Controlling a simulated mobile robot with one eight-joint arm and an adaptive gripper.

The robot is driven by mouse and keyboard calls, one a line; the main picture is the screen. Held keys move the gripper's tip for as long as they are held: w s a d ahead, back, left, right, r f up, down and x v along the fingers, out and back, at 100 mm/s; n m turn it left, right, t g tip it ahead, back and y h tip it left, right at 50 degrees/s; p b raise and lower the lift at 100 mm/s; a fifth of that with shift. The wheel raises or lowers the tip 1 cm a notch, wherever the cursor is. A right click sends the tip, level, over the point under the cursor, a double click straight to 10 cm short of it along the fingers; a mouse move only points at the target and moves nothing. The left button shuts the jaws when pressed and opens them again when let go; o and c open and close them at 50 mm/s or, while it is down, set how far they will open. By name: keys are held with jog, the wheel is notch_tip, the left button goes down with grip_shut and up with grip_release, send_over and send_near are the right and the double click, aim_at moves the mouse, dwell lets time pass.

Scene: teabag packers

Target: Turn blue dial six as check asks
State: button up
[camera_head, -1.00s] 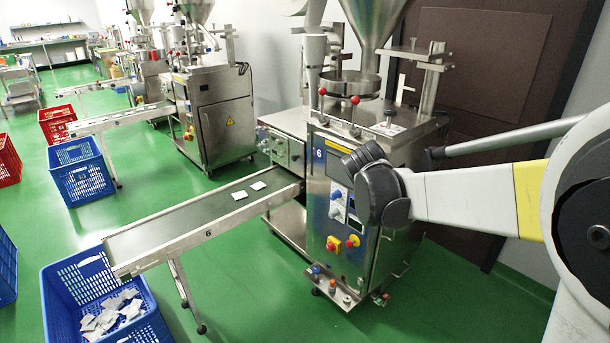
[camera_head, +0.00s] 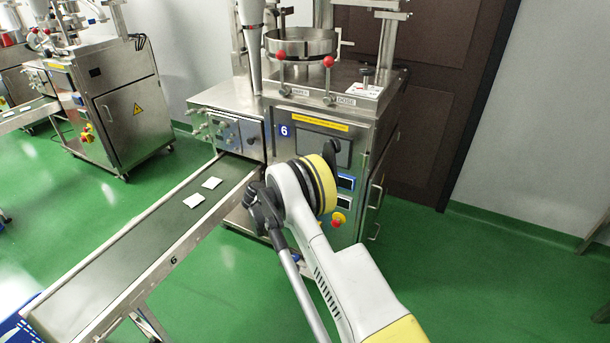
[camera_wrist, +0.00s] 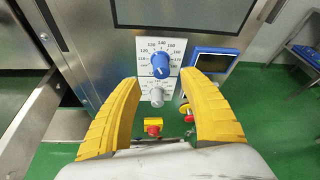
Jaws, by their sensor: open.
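The blue dial (camera_wrist: 160,65) sits on a white scale plate (camera_wrist: 144,46) on the machine's front panel in the wrist view. Numbers ring it, but its pointer is too small to read surely. My gripper (camera_wrist: 158,79) is open, with one yellow finger on each side of the dial's lower area. The fingertips look short of the dial, and I see no contact. A grey knob (camera_wrist: 157,96) sits just below the dial. In the head view my arm hides the dial on machine six, marked by a blue "6" label (camera_head: 284,130).
A blue-framed screen (camera_wrist: 212,61) is right of the dial, and a red stop button (camera_wrist: 153,127) is below. The conveyor (camera_head: 130,246) carries two white teabags at left in the head view. Green floor (camera_head: 480,260) is open at right.

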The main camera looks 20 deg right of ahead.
jog(key=b+x, duration=0.3)
jog(key=x, duration=0.6)
jog(key=shift+s+f, duration=0.1)
jog(key=shift+d, duration=0.3)
grip_shut()
